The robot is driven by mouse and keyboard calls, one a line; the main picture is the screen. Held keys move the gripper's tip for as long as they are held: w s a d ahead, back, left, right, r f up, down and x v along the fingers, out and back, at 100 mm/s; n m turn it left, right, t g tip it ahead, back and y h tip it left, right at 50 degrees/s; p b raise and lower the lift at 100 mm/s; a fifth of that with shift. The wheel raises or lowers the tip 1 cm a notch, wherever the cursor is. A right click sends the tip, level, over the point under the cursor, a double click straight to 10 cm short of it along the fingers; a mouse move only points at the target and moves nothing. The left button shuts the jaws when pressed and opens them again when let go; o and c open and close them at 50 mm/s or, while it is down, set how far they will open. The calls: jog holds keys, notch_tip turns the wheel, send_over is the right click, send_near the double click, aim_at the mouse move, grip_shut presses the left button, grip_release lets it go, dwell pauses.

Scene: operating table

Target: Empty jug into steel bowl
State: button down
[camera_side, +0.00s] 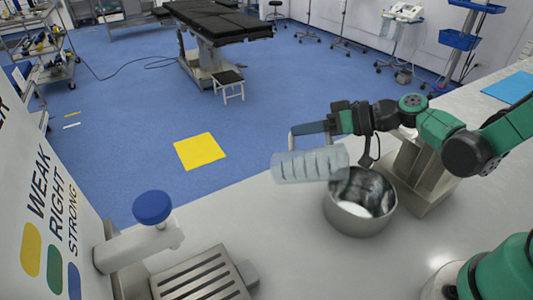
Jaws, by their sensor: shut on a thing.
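A clear ribbed jug (310,164) is held on its side, nearly horizontal, in the camera_side view. Its left end points away from my arm, and its right end overlaps the rim of the steel bowl in the picture. My gripper (318,130) is shut on the jug's handle, just above the jug's body. The steel bowl (355,222) stands upright on the white counter, below and to the right of the jug. Something pale shows at the bottom of the bowl, but I cannot tell if it is liquid or a reflection.
A metal box (412,178) stands directly right of the bowl. A dispenser with a blue knob (152,207) and a slotted drip tray (203,277) are at the lower left. A blue mat (511,88) lies at the counter's far right.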

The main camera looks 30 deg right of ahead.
jog(key=shift+s+d+r+t+y, duration=0.2)
jog(key=shift+r+t+y, duration=0.1)
jog(key=shift+r+t, duration=0.1)
jog(key=shift+t+y, duration=0.5)
jog(key=shift+y, duration=0.1)
jog(key=shift+s+d+r, duration=0.3)
jog(key=shift+r, duration=0.35)
jog(key=shift+s+d+r, duration=0.25)
jog(key=shift+s+r, duration=0.05)
jog(key=shift+r, duration=0.4)
jog(key=shift+s+d+r, duration=0.3)
jog(key=shift+r, duration=0.35)
jog(key=shift+s+r, duration=0.1)
jog(key=shift+r, duration=0.1)
jog(key=shift+d+r+t, duration=0.15)
jog(key=shift+r+t, duration=0.1)
jog(key=shift+t, duration=0.05)
jog(key=shift+s+r+y, duration=0.2)
jog(key=shift+r+y, duration=0.1)
jog(key=shift+y, duration=0.1)
jog(key=shift+s+d+r+t, duration=0.1)
jog(key=shift+d+r+t, duration=0.15)
jog(key=shift+r+t, duration=0.2)
jog(key=shift+t+y, duration=0.75)
jog(key=shift+y, duration=0.05)
jog(key=r, duration=0.2)
jog(key=s+d+r, duration=0.1)
jog(key=r, duration=0.1)
jog(key=shift+s+r, duration=0.1)
